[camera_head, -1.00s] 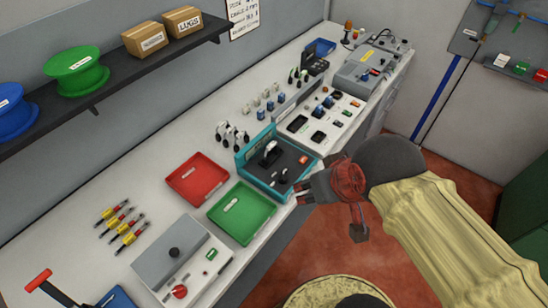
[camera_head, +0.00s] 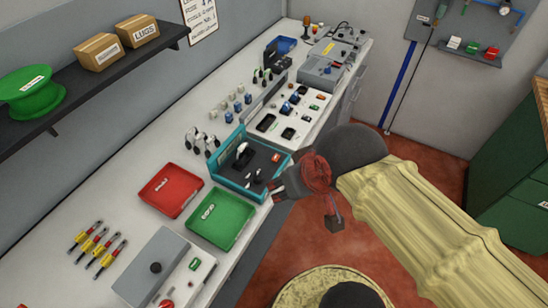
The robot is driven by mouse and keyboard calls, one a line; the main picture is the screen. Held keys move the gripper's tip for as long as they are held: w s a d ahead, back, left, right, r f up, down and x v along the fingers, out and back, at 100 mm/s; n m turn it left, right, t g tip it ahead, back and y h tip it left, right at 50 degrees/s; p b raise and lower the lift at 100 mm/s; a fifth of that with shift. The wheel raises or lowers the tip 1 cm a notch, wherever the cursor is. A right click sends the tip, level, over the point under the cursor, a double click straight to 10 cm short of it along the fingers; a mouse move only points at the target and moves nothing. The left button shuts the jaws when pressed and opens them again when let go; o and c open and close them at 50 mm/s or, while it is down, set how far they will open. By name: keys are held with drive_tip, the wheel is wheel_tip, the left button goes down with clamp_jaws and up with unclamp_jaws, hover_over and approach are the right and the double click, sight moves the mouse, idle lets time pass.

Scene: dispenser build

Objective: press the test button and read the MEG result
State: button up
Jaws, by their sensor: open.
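No readable MEG result or labelled test button shows. A grey instrument (camera_head: 325,70) with small coloured marks stands at the bench's far end; its face is too small to read. I cannot tell which one is the MEG tester. My gripper (camera_head: 277,191) is open and empty at the bench's front edge, beside the teal-edged tray, apart from both devices.
The teal tray (camera_head: 231,184) holds small parts. Red (camera_head: 158,205) and green (camera_head: 206,237) trays lie left of it. Several small components and a panel of switches (camera_head: 290,120) fill the bench beyond. A shelf (camera_head: 90,88) overhangs the left; red floor (camera_head: 420,160) is open at right.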

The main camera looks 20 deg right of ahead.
drive_tip(key=c, duration=0.3)
idle(0.4)
drive_tip(key=c, duration=0.8)
clamp_jaws()
idle(0.7)
